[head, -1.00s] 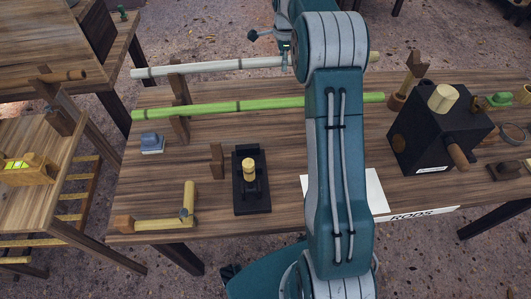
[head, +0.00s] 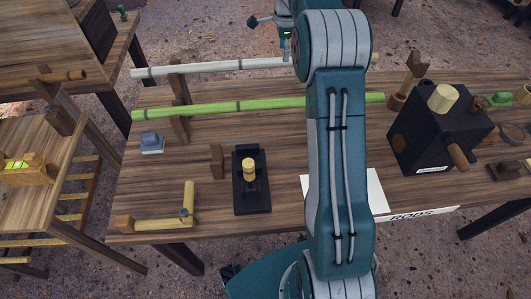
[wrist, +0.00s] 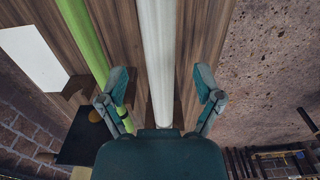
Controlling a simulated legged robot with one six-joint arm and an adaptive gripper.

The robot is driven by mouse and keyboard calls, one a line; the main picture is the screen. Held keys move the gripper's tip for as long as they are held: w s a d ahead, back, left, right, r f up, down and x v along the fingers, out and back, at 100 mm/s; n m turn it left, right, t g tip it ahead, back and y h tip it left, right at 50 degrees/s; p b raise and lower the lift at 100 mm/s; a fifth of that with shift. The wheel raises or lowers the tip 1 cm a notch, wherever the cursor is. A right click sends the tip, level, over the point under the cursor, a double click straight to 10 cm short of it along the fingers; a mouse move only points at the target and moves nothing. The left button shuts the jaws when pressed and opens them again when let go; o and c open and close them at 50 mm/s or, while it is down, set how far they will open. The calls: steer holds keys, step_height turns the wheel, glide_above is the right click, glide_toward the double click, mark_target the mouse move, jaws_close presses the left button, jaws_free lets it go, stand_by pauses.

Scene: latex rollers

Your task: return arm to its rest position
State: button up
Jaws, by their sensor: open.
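My arm stretches over the wooden workbench (head: 285,150). My open, empty gripper (wrist: 162,84) shows in the wrist view, with one finger on each side of the pale rod (wrist: 157,55) in the picture and no visible contact. In the head view, part of the gripper (head: 287,38) shows just above the pale rod (head: 215,67) at the far edge; my arm hides the rest. The pale rod and a green rod (head: 260,105) lie across a wooden support (head: 180,100).
A dark box with wooden pegs (head: 430,140) stands right of my arm. A black fixture with a yellow peg (head: 250,195), a small grey-blue block (head: 152,143) and an L-shaped wooden piece (head: 160,222) sit on the left. A white sheet (head: 378,192) lies partly behind my arm.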

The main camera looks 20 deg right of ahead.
step_height(320, 180, up, 8)
steer(key=shift+f, duration=0.25)
steer(key=s+a+r+n+t, duration=0.2)
steer(key=s+a+r+n, duration=0.35)
steer(key=s, duration=0.35)
steer(key=s+a+r+n+t, duration=0.1)
steer(key=s+a+r+n, duration=0.4)
steer(key=s, duration=0.3)
steer(key=s+a+f+n+t, duration=0.1)
steer(key=s+a+f+n, duration=0.1)
steer(key=s, duration=0.4)
steer(key=s+a+f+n, duration=0.2)
steer(key=s+f+n, duration=0.2)
steer(key=s+n, duration=0.1)
steer(key=s+a+f+n+t, duration=0.1)
steer(key=s+a+f+n, duration=0.2)
steer(key=s, duration=0.5)
steer(key=shift+f+n+t, duration=0.3)
steer(key=shift+f+n, duration=0.05)
steer(key=shift+f, duration=0.05)
